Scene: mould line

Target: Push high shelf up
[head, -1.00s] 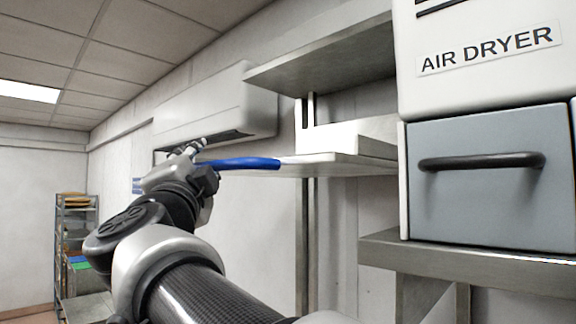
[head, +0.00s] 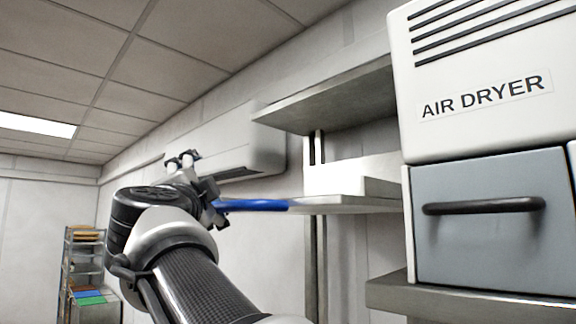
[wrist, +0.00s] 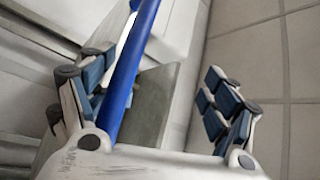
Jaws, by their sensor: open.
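A pale shelf board (head: 345,204) with a blue front edge (head: 255,205) juts from the wall, roughly level. A grey metal shelf (head: 335,97) is above it. My gripper (head: 183,160) is open, pointing up beside the left end of the blue edge. In the wrist view my gripper (wrist: 155,85) has its fingers spread. The blue edge (wrist: 127,75) runs between them, closer to the left finger. I cannot tell whether it touches. A grey plate (wrist: 158,105), apparently the metal shelf, shows behind it.
The white air dryer (head: 480,90) and a grey drawer front (head: 490,245) with a black handle stand at the right. A white wall unit (head: 240,140) hangs behind my gripper. A rack (head: 84,255) stands at the far left. Under the shelf board, the wall area is open.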

